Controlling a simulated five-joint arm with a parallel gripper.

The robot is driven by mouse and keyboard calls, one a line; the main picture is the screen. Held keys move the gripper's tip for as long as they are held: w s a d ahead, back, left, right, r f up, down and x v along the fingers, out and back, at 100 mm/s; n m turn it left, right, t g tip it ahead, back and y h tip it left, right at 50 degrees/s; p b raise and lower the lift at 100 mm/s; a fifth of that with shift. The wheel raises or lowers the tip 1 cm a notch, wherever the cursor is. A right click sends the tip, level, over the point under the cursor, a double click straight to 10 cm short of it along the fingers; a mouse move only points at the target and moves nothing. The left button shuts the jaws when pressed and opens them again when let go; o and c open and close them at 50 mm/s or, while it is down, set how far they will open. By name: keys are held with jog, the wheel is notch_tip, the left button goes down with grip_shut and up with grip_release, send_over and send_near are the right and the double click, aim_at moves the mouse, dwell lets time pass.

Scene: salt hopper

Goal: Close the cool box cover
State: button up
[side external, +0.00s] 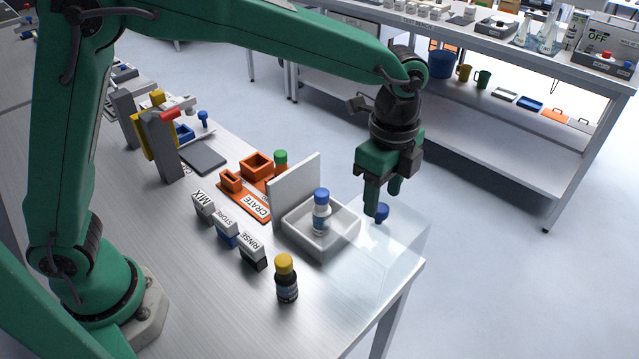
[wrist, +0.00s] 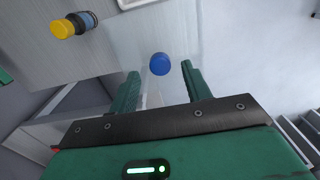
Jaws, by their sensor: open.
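The cool box (side external: 296,249) is a white, low open box on the bench. Its white cover (side external: 297,190) stands upright along the box's left side. A small white bottle with a blue cap (side external: 321,212) stands inside the box. My gripper (side external: 382,204) is open, pointing down, to the right of the box and apart from the cover. A small blue round thing (side external: 382,212) shows behind the fingertips; in the wrist view the blue round thing (wrist: 160,63) appears between the open fingers (wrist: 160,78), not visibly gripped. Only a white edge of the box (wrist: 132,3) shows there.
A dark bottle with a yellow cap (side external: 286,279) stands left of the bench's front corner. MIX, STORE and RINSE blocks (side external: 228,231) and an orange crate tray (side external: 245,197) lie left of the box. The bench ends just right of the box, with floor beyond.

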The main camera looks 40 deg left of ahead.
jog(key=shift+f, duration=1.1)
jog(key=shift+c, duration=0.2)
grip_shut()
jog(key=a, duration=1.4)
jog(key=shift+r, duration=0.1)
jog(key=shift+o, duration=0.2)
grip_release()
notch_tip(320, 180, up, 8)
